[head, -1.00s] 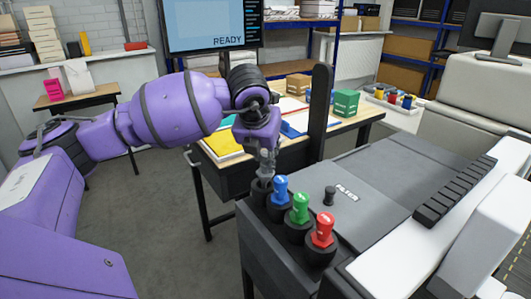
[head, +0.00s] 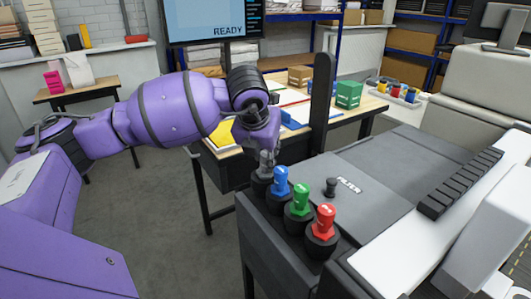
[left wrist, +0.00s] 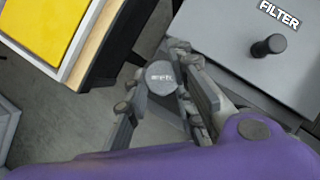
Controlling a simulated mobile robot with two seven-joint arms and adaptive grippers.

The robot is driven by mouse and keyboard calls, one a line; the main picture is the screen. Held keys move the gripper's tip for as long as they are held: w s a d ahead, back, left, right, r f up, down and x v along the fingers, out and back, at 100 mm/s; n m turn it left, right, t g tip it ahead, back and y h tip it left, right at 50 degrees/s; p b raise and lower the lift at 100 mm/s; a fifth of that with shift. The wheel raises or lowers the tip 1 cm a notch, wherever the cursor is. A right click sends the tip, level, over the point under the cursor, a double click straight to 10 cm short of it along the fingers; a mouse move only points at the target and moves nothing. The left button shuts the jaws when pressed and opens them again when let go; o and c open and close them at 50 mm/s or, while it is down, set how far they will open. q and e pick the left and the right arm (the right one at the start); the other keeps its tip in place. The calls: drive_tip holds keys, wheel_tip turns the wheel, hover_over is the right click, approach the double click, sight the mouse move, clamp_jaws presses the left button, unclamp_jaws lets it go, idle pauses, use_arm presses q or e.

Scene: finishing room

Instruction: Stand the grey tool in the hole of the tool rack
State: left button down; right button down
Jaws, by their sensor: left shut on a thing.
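The grey tool (head: 266,157) is in my left gripper (head: 267,150), at the rear left end of the row of dark cups. In the left wrist view its round, labelled grey top (left wrist: 161,77) shows between the fingers of my left gripper (left wrist: 158,92). The tool rack (head: 320,246) has black round holders along the machine's left edge. Blue (head: 281,182), green (head: 300,200) and red (head: 323,222) tools stand upright in it. The grey tool is over the rearmost holder (head: 262,185); its lower end is hidden, so I cannot tell how deep it sits. My right gripper is not in view.
A grey machine lid (head: 375,180) with a black knob (head: 331,187) lies right of the rack. A tall black post (head: 321,100) stands behind it. A wooden table (head: 365,110) with a green box (head: 349,94) is at the back. Open floor lies to the left.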

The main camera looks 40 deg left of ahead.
use_arm(q)
drive_tip(key=c, duration=1.4)
unclamp_jaws()
drive_tip(key=shift+r, duration=0.15)
drive_tip(key=v, duration=1.1)
drive_tip(key=shift+s+r, duration=0.25)
drive_tip(key=shift+d, duration=0.15)
